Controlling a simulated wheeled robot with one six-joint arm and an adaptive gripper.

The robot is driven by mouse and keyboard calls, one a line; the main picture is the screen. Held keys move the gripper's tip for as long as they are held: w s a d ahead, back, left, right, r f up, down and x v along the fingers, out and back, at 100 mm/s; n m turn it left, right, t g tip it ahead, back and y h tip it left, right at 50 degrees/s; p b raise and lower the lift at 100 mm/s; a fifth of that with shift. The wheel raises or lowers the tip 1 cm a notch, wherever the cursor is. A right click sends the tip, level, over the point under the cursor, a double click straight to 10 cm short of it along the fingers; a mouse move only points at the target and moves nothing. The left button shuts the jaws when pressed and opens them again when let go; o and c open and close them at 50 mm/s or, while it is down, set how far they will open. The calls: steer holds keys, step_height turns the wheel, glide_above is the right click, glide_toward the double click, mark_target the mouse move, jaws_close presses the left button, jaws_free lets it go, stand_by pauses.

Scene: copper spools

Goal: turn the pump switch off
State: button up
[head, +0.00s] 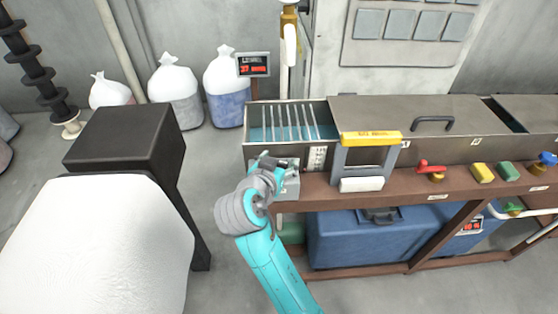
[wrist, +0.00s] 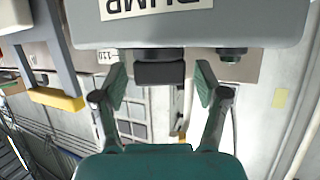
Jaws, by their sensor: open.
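The pump box (wrist: 230,28) is a grey housing at the top of the wrist view, with an upside-down, partly cut-off PUMP label (wrist: 165,6). A dark block-shaped switch (wrist: 160,70) sticks out from it. My gripper (wrist: 161,82) is open, with one finger on each side of the switch and gaps visible between. In the head view my gripper (head: 274,165) is at the left end of the bench, in front of the grey box (head: 291,185), and hides much of it. The switch's on or off position cannot be told.
A second dark knob (wrist: 233,54) sits beside the switch. A yellow-topped grey frame (head: 371,138) stands right of my gripper, before the tank (head: 290,120). A red valve handle (head: 431,169) is farther right. A black block (head: 125,137) stands left on open floor.

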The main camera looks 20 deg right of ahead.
steer(key=c, duration=1.2)
steer(key=shift+o, duration=0.2)
steer(key=shift+d+n+t+y, duration=0.15)
steer(key=shift+n+t+y, duration=0.35)
steer(key=shift+n+y, duration=0.3)
steer(key=shift+n+t+y, duration=0.7)
steer(key=shift+n+y, duration=0.8)
steer(key=shift+y, duration=0.1)
steer(key=o, duration=1.2)
steer(key=shift+c, duration=0.2)
steer(key=shift+s+a, duration=0.1)
steer(key=shift+a, duration=0.1)
